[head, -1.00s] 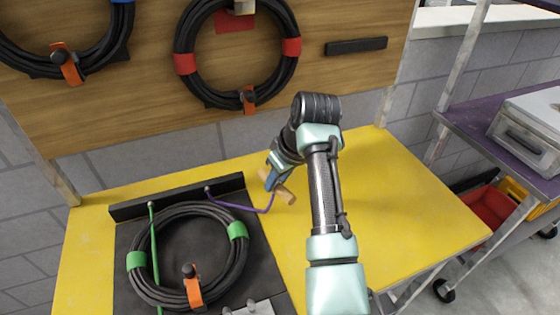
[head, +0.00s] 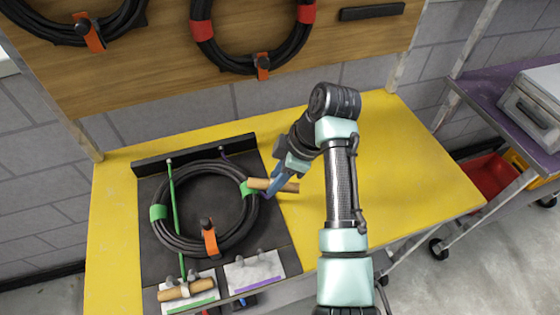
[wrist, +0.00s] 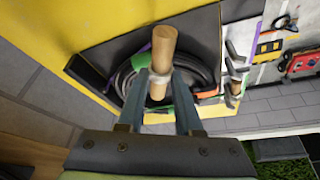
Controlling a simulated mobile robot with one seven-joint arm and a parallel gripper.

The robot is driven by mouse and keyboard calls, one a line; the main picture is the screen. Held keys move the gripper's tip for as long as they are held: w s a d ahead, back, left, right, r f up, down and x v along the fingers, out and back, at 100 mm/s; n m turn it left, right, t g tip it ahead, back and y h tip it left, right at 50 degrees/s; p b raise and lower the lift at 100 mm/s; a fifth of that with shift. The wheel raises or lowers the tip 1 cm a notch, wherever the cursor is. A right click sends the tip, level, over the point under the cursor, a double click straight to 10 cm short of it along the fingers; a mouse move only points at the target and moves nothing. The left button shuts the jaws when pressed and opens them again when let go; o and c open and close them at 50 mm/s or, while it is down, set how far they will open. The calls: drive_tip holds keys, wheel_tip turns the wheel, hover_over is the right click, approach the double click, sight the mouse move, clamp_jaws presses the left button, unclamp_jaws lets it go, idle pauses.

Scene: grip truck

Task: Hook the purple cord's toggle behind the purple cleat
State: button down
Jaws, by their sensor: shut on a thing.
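My gripper (head: 268,188) is shut on the wooden toggle (head: 285,187) of the purple cord and holds it above the right side of the coil. In the wrist view the toggle (wrist: 163,45) stands between the two fingers (wrist: 160,80). A short piece of the purple cord (head: 224,155) shows by the dark back bar; the rest is mostly hidden. The purple cleat (head: 253,269), two grey prongs on a white plate with a purple stripe, is at the front of the board, below the gripper in the picture. No toggle is on it.
A green cord (head: 175,215) runs across the black cable coil (head: 165,240) to a wooden toggle (head: 187,289) at the neighbouring green-striped plate. An orange strap with a black knob (head: 208,235) stands up at the coil's front. The yellow table (head: 400,180) is clear on the right.

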drive_tip(key=s+n, duration=0.1)
drive_tip(key=s+a+n+g+p, duration=0.1)
drive_tip(key=s+n, duration=0.1)
drive_tip(key=s+n+g+p, duration=0.1)
drive_tip(key=s+n, duration=0.1)
drive_tip(key=shift+s+a, duration=0.25)
drive_tip(key=shift+a, duration=0.15)
drive_tip(key=s+a+p, duration=0.3)
drive_tip(key=s+p, duration=0.3)
drive_tip(key=s, duration=0.4)
drive_tip(key=shift+p, duration=0.3)
